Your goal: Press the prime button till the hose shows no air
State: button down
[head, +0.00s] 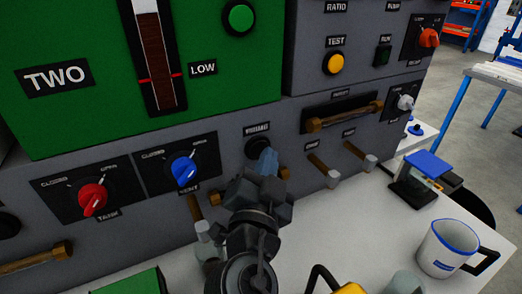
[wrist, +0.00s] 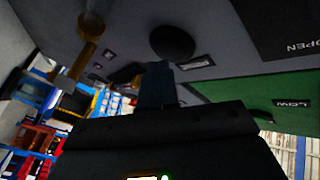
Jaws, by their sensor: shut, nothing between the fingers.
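A dark round button (head: 256,149) sits low on the grey panel, under a small label I cannot read clearly. It also shows in the wrist view (wrist: 172,42). My gripper (head: 268,160) is shut and empty, its bluish fingertips just in front of the button's lower right. In the wrist view the fingertips (wrist: 158,85) lie just below the button; I cannot tell whether they touch it. A brown hose-like tube with brass ends (head: 345,116) lies in a dark slot to the right. I cannot make out air in it.
A red knob (head: 93,199) and a blue knob (head: 184,170) are to the left. Two pegs (head: 324,172) (head: 360,156) stick out to the right. A yellow button (head: 334,64) is above. A white mug (head: 447,249) stands on the white bench.

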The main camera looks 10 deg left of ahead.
jog(key=shift+w+a+r+b, duration=0.15)
jog(key=shift+w+r+b, duration=0.15)
jog(key=shift+w+b, duration=0.2)
dwell(0.8)
jog(key=shift+s+f+b, duration=0.2)
jog(key=shift+b, duration=0.25)
jog(key=shift+s+d+f+b, duration=0.1)
jog(key=shift+s+d+b, duration=0.1)
jog(key=shift+s+d, duration=0.4)
jog(key=shift+s+d+r+b, duration=0.15)
jog(key=shift+s+d, duration=0.15)
jog(key=shift+s, duration=0.55)
jog(key=shift+s+d+f+b, duration=0.2)
jog(key=shift+s+d, duration=0.25)
jog(key=shift+s, duration=0.25)
jog(key=shift+s, duration=0.1)
